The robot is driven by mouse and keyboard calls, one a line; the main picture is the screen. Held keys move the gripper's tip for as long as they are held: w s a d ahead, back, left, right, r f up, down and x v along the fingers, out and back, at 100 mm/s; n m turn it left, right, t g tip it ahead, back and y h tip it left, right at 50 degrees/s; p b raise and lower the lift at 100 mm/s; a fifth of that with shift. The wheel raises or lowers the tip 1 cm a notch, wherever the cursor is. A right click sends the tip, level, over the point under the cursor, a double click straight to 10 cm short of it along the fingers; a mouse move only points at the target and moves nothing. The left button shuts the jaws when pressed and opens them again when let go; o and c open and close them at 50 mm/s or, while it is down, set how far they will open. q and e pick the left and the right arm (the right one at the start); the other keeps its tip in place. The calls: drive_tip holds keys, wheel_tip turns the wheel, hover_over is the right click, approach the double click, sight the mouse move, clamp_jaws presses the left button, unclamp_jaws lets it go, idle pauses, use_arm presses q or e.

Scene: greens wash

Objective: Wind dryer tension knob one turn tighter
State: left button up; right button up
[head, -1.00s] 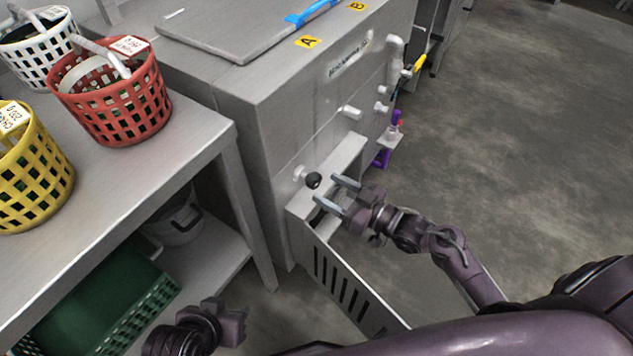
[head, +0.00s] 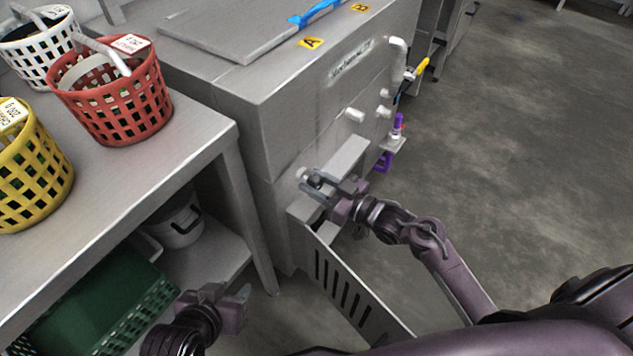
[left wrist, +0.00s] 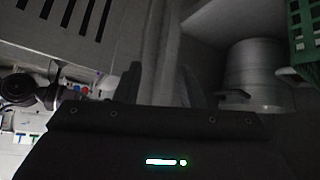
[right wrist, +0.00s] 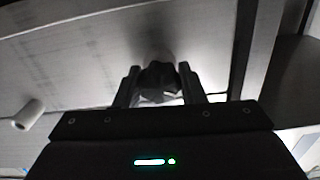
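The black tension knob (head: 314,181) sits on a short pale shaft on the dryer's (head: 270,120) front face, above an open slotted panel (head: 345,290). My right gripper (head: 316,186) is at the knob, with its fingers on either side of it. The right wrist view shows the dark knob (right wrist: 160,80) between the two fingers (right wrist: 160,90), with little gap; firm contact cannot be made out. My left gripper (head: 228,294) hangs low by the table leg, empty. Its fingers stand apart in the left wrist view (left wrist: 160,88).
The steel table (head: 190,140) on the left holds white (head: 38,48), red (head: 115,105) and yellow (head: 35,180) baskets. A green crate (head: 95,300) and a pot (head: 180,225) are on its lower shelf. The floor to the right is clear.

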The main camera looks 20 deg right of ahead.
drive_tip(key=c, duration=0.3)
use_arm(q)
drive_tip(key=shift+s, duration=0.1)
use_arm(e)
drive_tip(key=shift+p, duration=0.3)
drive_tip(key=shift+m, duration=0.3)
drive_tip(key=shift+r+m+p, duration=0.1)
drive_tip(key=shift+m+p, duration=0.4)
drive_tip(key=shift+p, duration=0.4)
use_arm(q)
drive_tip(key=s+a+n+g+y+p, duration=0.2)
drive_tip(key=s+a+g+y+p, duration=0.2)
drive_tip(key=s+a+g+p, duration=0.4)
use_arm(e)
drive_tip(key=m+b, duration=0.2)
drive_tip(key=m, duration=0.3)
drive_tip(key=shift+r, duration=0.1)
drive_tip(key=m+p, duration=0.3)
drive_tip(key=m, duration=0.1)
drive_tip(key=shift+m, duration=0.4)
use_arm(q)
wheel_tip(320, 180, down, 14)
drive_tip(key=w+a+t, duration=0.1)
drive_tip(key=a+t, duration=0.1)
drive_tip(key=shift+w+a, duration=0.25)
drive_tip(key=shift+w, duration=0.1)
use_arm(e)
drive_tip(key=shift+f+m, duration=0.25)
drive_tip(key=shift+m, duration=0.05)
